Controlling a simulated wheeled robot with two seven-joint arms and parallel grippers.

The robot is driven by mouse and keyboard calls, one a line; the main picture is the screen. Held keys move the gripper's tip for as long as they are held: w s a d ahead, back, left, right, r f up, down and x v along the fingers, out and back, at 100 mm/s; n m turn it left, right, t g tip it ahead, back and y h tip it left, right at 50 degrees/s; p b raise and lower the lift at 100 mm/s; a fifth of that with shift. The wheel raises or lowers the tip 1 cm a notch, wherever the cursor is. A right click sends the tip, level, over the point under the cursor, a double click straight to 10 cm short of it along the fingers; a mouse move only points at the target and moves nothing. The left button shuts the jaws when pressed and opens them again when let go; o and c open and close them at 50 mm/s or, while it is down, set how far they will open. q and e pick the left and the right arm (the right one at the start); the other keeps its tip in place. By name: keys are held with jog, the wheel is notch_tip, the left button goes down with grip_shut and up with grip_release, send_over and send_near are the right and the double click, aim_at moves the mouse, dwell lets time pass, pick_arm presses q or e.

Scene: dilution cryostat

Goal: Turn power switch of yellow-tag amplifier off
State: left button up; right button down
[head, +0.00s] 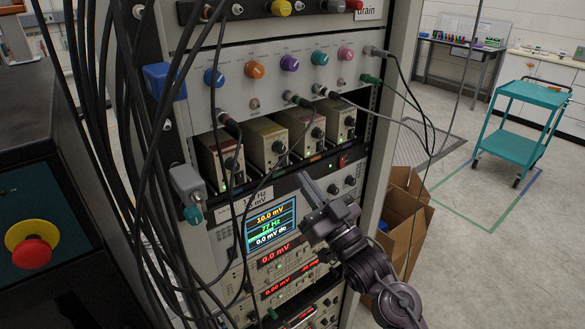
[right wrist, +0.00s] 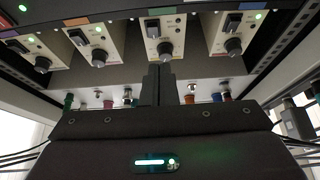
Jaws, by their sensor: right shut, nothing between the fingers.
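A row of beige amplifiers (head: 265,143) sits in the rack, each with a black switch and a black knob. In the right wrist view they show above the gripper. One amplifier (right wrist: 142,35) there has its switch (right wrist: 152,27), knob (right wrist: 165,50) and a lit green lamp. Several lamps in the row are lit. I cannot tell which amplifier carries a yellow tag. My right gripper (head: 304,181) is shut and empty, just below the amplifier row. Its fingers (right wrist: 160,72) point up toward that amplifier's knob and appear apart from it. My left gripper is out of view.
Black cables (head: 150,160) hang in front of the rack's left side. A lit display (head: 268,225) sits below the amplifiers; a connector panel (head: 240,75) sits above. A cardboard box (head: 405,205) and a teal cart (head: 530,105) stand to the right.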

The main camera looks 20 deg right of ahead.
aim_at(283, 166)
jog(key=w, duration=0.1)
jog(key=w+a+p, duration=0.1)
jog(key=w, duration=0.1)
jog(key=shift+w+a+f, duration=0.15)
jog(key=shift+w, duration=0.15)
jog(key=shift+w+a+f, duration=0.15)
jog(key=shift+w+f, duration=0.1)
jog(key=shift+w, duration=0.15)
jog(key=b, duration=0.2)
jog(key=f+t+b, duration=0.1)
jog(key=b, duration=0.1)
jog(key=shift+w+a+f, duration=0.15)
jog(key=shift+w+f, duration=0.1)
jog(key=shift+w, duration=0.15)
jog(key=shift+w+r, duration=0.15)
jog(key=shift+r, duration=0.25)
